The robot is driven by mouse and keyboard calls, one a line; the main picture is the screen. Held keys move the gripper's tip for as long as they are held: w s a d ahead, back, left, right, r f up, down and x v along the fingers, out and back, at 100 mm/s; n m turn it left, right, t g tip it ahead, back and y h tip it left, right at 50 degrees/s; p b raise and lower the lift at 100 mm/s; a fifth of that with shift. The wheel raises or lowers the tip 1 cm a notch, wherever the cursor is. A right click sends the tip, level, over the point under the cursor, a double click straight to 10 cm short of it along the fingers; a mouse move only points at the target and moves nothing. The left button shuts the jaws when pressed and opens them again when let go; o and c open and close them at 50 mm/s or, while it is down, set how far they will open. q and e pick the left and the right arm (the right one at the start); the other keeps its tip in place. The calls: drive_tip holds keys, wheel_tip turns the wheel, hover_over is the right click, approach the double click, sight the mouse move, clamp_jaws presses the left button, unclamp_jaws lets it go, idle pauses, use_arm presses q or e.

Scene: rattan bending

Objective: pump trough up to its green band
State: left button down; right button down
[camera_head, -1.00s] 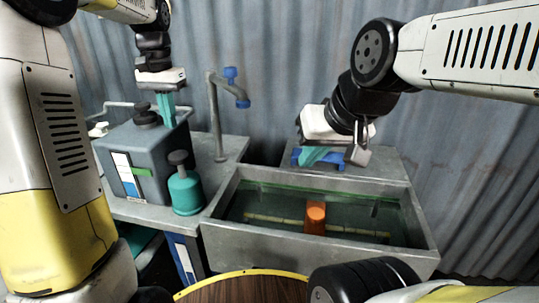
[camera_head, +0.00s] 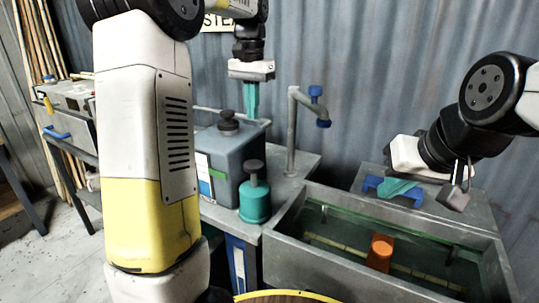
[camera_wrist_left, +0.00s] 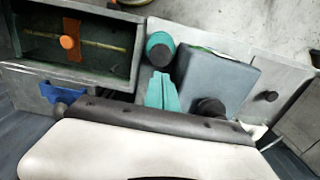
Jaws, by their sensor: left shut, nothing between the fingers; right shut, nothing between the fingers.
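The grey trough (camera_head: 330,270) holds dark water, with a green band (camera_head: 345,222) along its inner wall near the waterline. Whether the water meets the band is unclear. A teal pump (camera_head: 254,202) with a dark knob on top stands left of the trough; it also shows in the left wrist view (camera_wrist_left: 160,48). My left gripper (camera_head: 252,115) is shut and empty, fingers pointing down, above and behind the pump, near the grey tank's cap. My right gripper (camera_head: 385,187) is shut and empty, over a blue bracket (camera_head: 410,192) on the ledge behind the trough; contact is unclear.
A grey tank (camera_head: 238,157) with a dark cap and a striped gauge stands beside the pump. A grey tap (camera_head: 291,130) with blue parts rises behind. An orange block (camera_head: 380,252) and a yellowish rod (camera_head: 350,247) are in the trough. A side bench (camera_head: 75,105) stands far left.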

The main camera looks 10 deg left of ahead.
sight(254, 164)
use_arm(q)
wheel_tip(254, 164, down, 14)
drive_tip(key=shift+f, duration=0.1)
idle(0.5)
wheel_tip(254, 164, down, 5)
drive_tip(key=shift+f, duration=0.15)
drive_tip(key=shift+s+f, duration=0.1)
drive_tip(key=shift+f, duration=0.1)
idle(0.4)
wheel_tip(254, 164, up, 15)
drive_tip(key=shift+f, duration=0.2)
idle(1.5)
